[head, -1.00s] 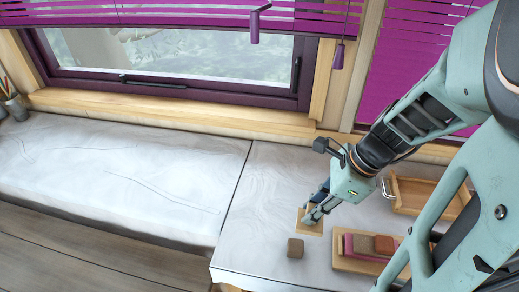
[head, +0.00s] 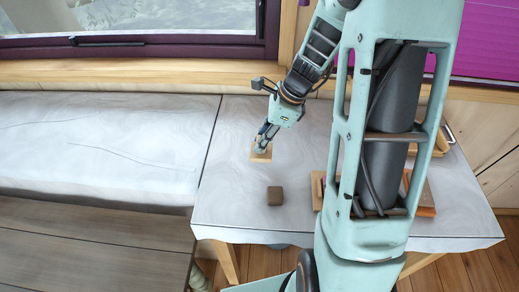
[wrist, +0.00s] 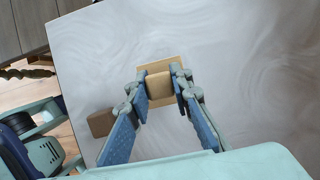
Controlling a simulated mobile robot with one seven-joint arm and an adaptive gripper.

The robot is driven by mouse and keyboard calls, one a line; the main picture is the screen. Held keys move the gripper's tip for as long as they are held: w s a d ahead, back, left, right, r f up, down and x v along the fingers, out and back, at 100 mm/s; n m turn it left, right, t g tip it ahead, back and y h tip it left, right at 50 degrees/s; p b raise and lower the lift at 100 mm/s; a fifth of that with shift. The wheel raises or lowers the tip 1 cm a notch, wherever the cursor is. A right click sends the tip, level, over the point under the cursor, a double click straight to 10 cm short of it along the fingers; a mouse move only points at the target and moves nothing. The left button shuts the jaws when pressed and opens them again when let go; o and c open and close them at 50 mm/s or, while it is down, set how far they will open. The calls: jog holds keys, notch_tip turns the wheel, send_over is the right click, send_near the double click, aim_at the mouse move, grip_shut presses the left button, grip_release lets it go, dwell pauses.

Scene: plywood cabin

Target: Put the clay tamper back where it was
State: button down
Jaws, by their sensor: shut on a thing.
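My gripper (wrist: 160,88) is shut on a tan wooden block, which I take to be the clay tamper (wrist: 159,88). The block is between the blue finger pads, over a flat square wooden piece (wrist: 158,66) on the pale tabletop. I cannot tell whether block and square are one piece or whether they touch. In the head view my gripper (head: 266,139) is low over the same square (head: 260,156), and the fingers hide the block. A brown block (head: 275,196) stands apart, nearer the front; it shows at the left in the wrist view (wrist: 101,122).
The pale table (head: 225,205) has free room left of and behind my gripper. A wooden tray (head: 318,190) and a wooden box (head: 440,147) are at the right, partly behind my arm. A window sill (head: 130,72) runs along the back.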

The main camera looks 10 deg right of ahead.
jog(key=f+b, duration=0.1)
jog(key=w+f+b, duration=0.1)
jog(key=f, duration=0.1)
jog(key=shift+f+b, duration=0.15)
jog(key=shift+b, duration=0.25)
jog(key=shift+f+b, duration=0.35)
jog(key=shift+f, duration=0.05)
jog(key=shift+s, duration=0.1)
jog(key=shift+f, duration=0.1)
jog(key=c, duration=1.7)
grip_release()
jog(key=shift+c, duration=0.2)
